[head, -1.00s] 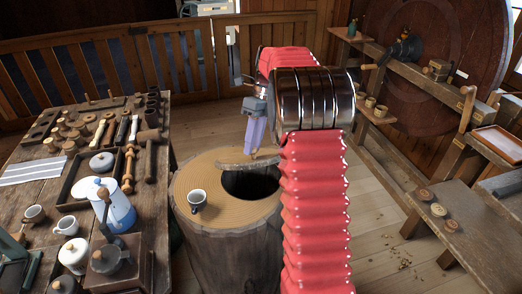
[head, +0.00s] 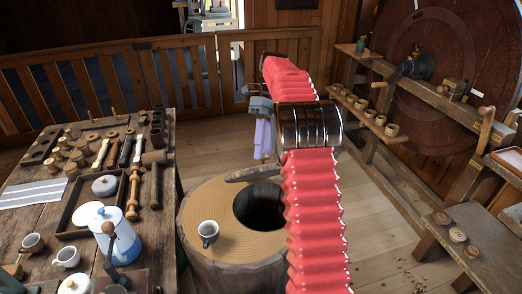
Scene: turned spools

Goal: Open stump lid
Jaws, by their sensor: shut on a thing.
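The stump (head: 215,262) stands in front of me with a round dark hole (head: 260,208) in its pale, ringed top. The lid (head: 253,174) is a thin brown disc with a rough edge, seen nearly edge-on at the far rim of the hole. Most of the hole is uncovered. My gripper (head: 262,154) points down just above the lid, its pale violet fingers shut on the lid's grip, which the fingers mostly hide. I cannot tell whether the lid touches the stump top. My red arm hides the stump's right side.
A cup (head: 208,233) stands on the stump's top, left of the hole. A workbench (head: 165,200) with tools, a blue-white pot (head: 118,232) and cups is close on the left. A low bench (head: 485,215) with small discs is at right. Floor between is clear.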

